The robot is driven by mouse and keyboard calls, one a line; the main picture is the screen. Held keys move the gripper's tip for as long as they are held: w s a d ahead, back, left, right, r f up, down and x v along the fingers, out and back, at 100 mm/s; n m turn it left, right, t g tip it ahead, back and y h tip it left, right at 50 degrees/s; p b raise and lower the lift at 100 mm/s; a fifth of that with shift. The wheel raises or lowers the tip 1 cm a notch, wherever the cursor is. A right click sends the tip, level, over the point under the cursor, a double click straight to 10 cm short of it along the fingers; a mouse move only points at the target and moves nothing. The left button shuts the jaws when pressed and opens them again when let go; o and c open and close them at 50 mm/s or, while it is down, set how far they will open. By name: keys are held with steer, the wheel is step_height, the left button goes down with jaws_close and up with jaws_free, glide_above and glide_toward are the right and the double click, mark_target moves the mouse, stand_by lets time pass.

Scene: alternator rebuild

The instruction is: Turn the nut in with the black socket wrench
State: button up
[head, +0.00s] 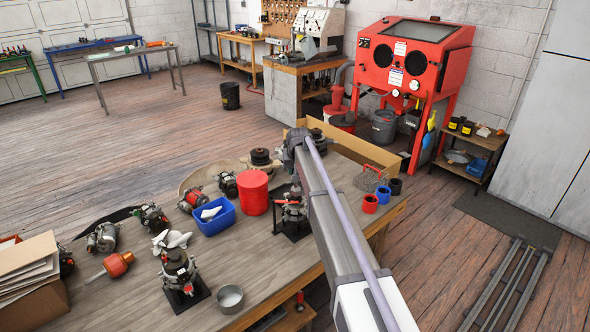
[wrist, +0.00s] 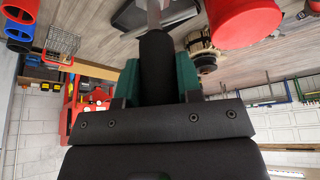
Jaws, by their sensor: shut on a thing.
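In the wrist view, my gripper (wrist: 157,82) has its green-padded fingers closed around the thick black handle of the black socket wrench (wrist: 156,52). A narrower grey shaft (wrist: 155,14) shows beyond the handle, near a dark base plate (wrist: 128,18). In the head view, my arm hides the gripper's fingers and the wrench. An alternator on a black stand (head: 292,212) stands on the workbench (head: 330,226), below and close to my wrist. I cannot make out the nut or whether the socket sits on it.
A red cylinder (head: 254,192) and a blue bin (head: 213,218) stand left of the stand. Another alternator on a stand (head: 180,276) is at the front. Red, blue and black cups (head: 370,203) and a wire basket (head: 377,180) are to the right.

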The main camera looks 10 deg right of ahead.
steer(key=m+h, duration=0.1)
steer(key=m, duration=0.2)
steer(key=m+h, duration=0.1)
steer(key=m, duration=0.2)
steer(key=shift+d+m+g+h, duration=0.15)
steer(key=shift+m+g+h, duration=0.15)
steer(key=shift+g, duration=0.1)
steer(key=shift+d+m, duration=0.1)
steer(key=shift+m, duration=0.3)
steer(key=m+g+h, duration=0.1)
steer(key=m, duration=0.4)
steer(key=m+g, duration=0.1)
steer(key=m, duration=0.1)
steer(key=shift+s+d+g+h, duration=0.1)
steer(key=shift+s+g+h, duration=0.1)
steer(key=shift+g+h, duration=0.1)
steer(key=shift+f, duration=0.1)
